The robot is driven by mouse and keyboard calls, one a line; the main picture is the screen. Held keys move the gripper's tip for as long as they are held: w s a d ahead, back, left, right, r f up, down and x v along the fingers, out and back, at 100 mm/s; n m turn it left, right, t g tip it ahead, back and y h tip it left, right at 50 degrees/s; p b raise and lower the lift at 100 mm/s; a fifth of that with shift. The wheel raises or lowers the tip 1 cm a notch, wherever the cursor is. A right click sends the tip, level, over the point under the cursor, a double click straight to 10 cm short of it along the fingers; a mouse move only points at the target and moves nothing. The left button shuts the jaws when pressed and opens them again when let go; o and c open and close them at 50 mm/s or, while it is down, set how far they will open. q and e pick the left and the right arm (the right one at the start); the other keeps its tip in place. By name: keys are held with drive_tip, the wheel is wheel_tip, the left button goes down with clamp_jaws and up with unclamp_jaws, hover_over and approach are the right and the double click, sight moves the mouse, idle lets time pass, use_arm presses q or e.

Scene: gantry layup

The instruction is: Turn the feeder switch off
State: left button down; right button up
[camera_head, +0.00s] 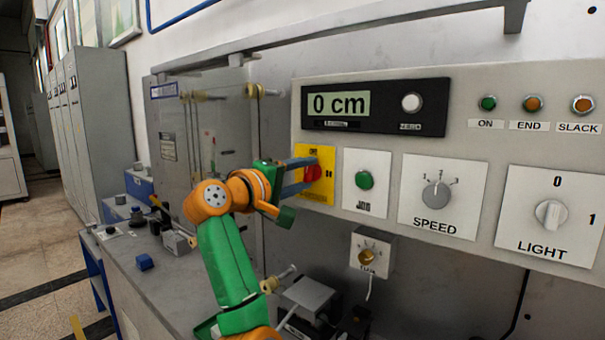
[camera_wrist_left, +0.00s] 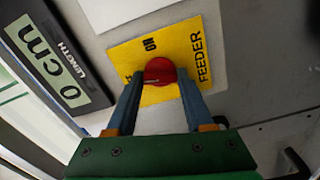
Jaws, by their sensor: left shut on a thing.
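The feeder switch is a red knob (camera_head: 313,172) on a yellow plate (camera_head: 327,158) at the left end of the control panel. In the left wrist view the red knob (camera_wrist_left: 159,71) sits on the yellow plate (camera_wrist_left: 186,44), marked FEEDER and ON; another marking is partly covered. My left gripper (camera_head: 308,175) reaches the plate from the left, and its two blue-grey fingers are shut on the knob, one on each side. In the left wrist view the fingertips (camera_wrist_left: 158,78) flank the knob. The knob's exact setting is hard to read. My right gripper is not in view.
Right of the plate are the JOG button (camera_head: 364,180), SPEED dial (camera_head: 436,195) and LIGHT knob (camera_head: 550,215). A display (camera_head: 375,106) reading 0 cm is above. A small dial box (camera_head: 371,254) hangs below. A grey bench (camera_head: 140,265) with small parts lies at left.

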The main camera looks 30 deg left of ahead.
use_arm(q)
drive_tip(key=shift+n, duration=1.5)
drive_tip(key=shift+c, duration=1.4)
unclamp_jaws()
drive_tip(key=shift+s+f, duration=0.1)
drive_tip(key=shift+s, duration=0.05)
drive_tip(key=s+b, duration=0.3)
drive_tip(key=s, duration=0.3)
drive_tip(key=shift+s+a, duration=0.3)
drive_tip(key=shift+s, duration=0.05)
